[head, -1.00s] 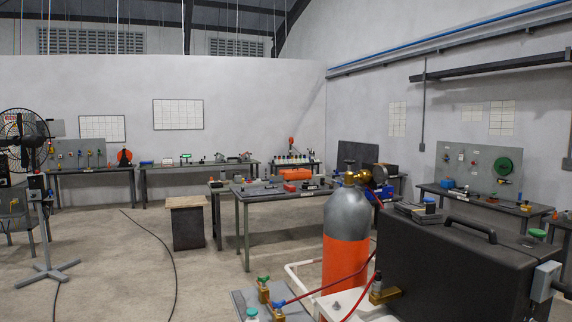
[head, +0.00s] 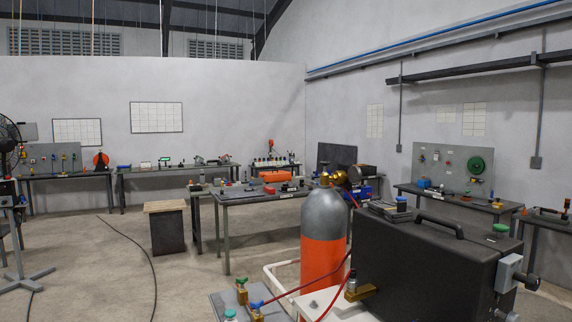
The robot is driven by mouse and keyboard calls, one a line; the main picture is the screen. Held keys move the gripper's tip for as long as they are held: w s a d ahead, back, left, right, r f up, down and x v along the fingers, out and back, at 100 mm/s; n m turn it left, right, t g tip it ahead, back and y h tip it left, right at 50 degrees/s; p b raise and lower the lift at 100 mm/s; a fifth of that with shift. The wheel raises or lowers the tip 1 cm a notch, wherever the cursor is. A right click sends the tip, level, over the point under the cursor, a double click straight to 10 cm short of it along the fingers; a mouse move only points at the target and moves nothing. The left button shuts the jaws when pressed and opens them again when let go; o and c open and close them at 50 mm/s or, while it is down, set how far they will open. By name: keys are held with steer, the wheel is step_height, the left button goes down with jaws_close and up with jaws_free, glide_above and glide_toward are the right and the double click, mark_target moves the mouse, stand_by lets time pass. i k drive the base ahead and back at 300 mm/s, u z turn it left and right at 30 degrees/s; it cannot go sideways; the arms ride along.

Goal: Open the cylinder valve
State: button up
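A gas cylinder (head: 324,240), grey on top and orange below, stands upright right of the picture's middle. Its brass cylinder valve (head: 324,178) sits on top, with a brass regulator (head: 342,178) joined on its right. I cannot tell from this distance whether the valve is open or shut. The cylinder's lower right part is hidden by a large black case. My gripper is not in view.
The black case (head: 425,260) with a handle fills the lower right. Brass fittings with green (head: 241,290) and blue (head: 257,310) handles stand at the bottom front. A workbench (head: 265,198) stands behind the cylinder. The floor at left is open, crossed by a black cable (head: 140,252).

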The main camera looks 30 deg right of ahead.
mark_target(324, 163)
steer(key=u, duration=0.05)
steer(key=i, duration=3.7)
steer(key=z, duration=3.8)
